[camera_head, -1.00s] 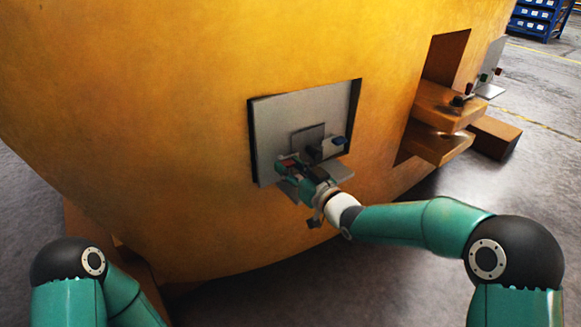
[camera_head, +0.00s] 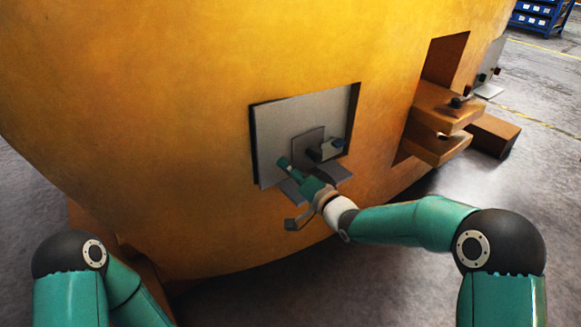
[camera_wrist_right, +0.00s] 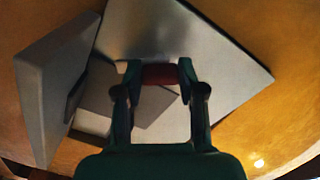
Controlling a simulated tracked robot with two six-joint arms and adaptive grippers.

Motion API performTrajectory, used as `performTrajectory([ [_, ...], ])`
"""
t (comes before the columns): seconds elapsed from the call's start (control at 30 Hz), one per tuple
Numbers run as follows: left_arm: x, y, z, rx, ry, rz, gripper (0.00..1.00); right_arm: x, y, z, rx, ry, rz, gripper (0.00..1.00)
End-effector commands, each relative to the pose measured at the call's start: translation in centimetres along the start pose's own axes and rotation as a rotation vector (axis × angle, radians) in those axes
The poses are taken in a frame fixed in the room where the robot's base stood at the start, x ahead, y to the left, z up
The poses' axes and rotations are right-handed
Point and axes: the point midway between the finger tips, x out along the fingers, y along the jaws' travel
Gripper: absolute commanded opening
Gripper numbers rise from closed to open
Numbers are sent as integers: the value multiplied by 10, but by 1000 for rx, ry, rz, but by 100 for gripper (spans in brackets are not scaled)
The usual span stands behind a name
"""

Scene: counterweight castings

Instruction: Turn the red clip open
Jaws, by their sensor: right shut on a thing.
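The red clip (camera_wrist_right: 158,74) shows in the right wrist view between the two fingertips of my right gripper (camera_wrist_right: 158,72), which is shut on it. Behind it is a grey metal panel (camera_wrist_right: 225,60) set in the orange casting. The clip is hidden there by the gripper. Of my left arm only upper links show at lower left; its gripper is out of view.
The big orange casting (camera_head: 180,130) fills the left and middle. At right, an opening has orange slabs (camera_head: 440,145) jutting out and another grey panel (camera_head: 490,60) with small knobs. A blue rack (camera_head: 538,18) stands far back.

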Motion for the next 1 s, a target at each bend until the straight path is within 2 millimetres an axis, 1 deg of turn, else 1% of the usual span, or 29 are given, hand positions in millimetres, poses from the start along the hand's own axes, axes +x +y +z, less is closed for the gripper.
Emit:
performTrajectory([
  [0.03,-4,1,0,0,0,0,40,-1,1,-4,48,6,5,5],
  [0.3,-14,5,0,0,0,0,40,-1,2,-4,298,7,5,5],
  [0.5,-19,7,0,0,0,0,40,-1,2,-4,447,9,6,5],
  [0.73,-22,8,0,0,0,0,40,-1,4,-4,558,10,6,5],
  [1.0,-24,8,0,0,0,0,40,-1,4,-4,604,11,7,5],
])
